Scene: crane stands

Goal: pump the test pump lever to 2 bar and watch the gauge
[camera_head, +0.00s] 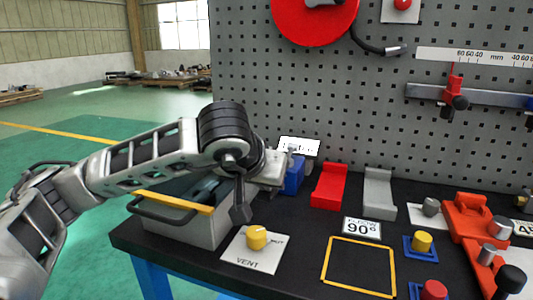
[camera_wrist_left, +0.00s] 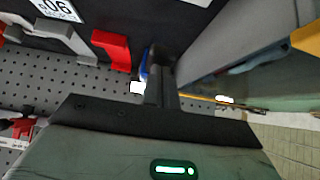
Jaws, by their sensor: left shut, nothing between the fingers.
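My left arm reaches in from the left. Its gripper (camera_head: 240,212) points down, shut and empty, in front of the right end of an open grey box (camera_head: 190,230). The left wrist view shows its dark fingers (camera_wrist_left: 160,75) together, between the box wall (camera_wrist_left: 225,40) and a blue block (camera_wrist_left: 145,65). A dark bar and a yellow strip (camera_head: 175,202) run along the box. My arm hides part of the box, and I cannot tell which part is the pump lever. I see no readable gauge. My right gripper is out of view.
A yellow knob (camera_head: 256,238) sits on a VENT plate close to my gripper. A red bracket (camera_head: 329,186), a grey bracket (camera_head: 378,193) and orange-red hardware (camera_head: 467,216) stand to the right. A pegboard (camera_head: 350,110) backs the bench. A yellow outline (camera_head: 328,262) encloses bare black top.

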